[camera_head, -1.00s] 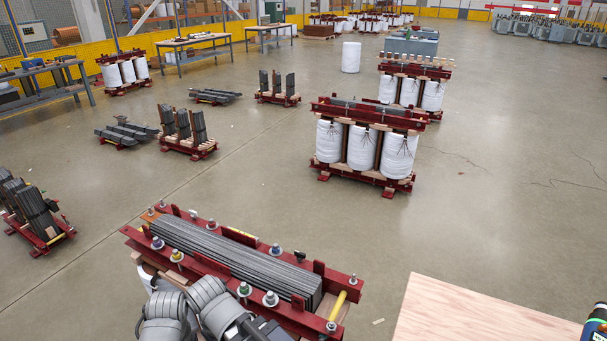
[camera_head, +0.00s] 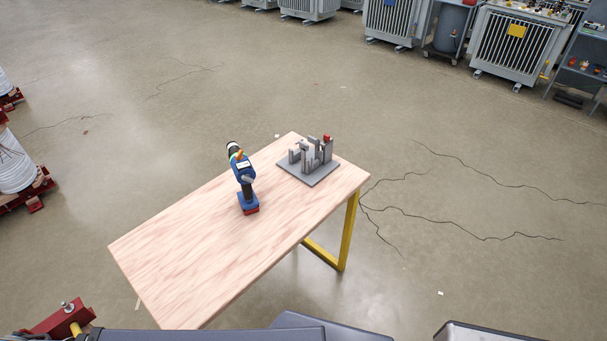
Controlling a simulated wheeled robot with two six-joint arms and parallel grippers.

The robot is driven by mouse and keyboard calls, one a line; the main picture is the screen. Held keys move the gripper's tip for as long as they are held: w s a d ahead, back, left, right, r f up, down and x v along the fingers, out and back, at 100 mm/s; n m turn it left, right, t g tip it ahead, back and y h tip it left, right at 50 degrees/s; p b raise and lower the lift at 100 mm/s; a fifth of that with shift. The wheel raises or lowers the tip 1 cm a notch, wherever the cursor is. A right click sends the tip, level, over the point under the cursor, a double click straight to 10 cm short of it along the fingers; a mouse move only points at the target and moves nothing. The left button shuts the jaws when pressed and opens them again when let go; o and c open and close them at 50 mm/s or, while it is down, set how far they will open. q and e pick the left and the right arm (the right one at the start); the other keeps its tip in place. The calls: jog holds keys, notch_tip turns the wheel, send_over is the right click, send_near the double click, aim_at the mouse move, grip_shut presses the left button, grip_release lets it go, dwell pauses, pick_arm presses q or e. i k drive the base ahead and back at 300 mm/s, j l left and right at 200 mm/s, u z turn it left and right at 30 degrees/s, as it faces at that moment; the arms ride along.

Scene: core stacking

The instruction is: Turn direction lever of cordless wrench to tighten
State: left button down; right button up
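The cordless wrench (camera_head: 243,178) stands upright on its blue and red battery base on the wooden table (camera_head: 190,260). Its body is blue and black, with a dark nose pointing up and to the left. A small orange part shows near the top, but the direction lever and its setting are too small to make out. Neither of my grippers shows in the head view; only grey parts of my own body show along the bottom edge. Nothing touches the wrench except the table.
A grey metal fixture (camera_head: 312,162) with a red part stands right of the wrench near the table's far corner. The table has yellow legs (camera_head: 348,230). A red frame (camera_head: 65,318) is at the lower left. Cracked floor (camera_head: 480,200) to the right is open.

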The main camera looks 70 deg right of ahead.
aim_at(239, 157)
jog(key=z, duration=2.1)
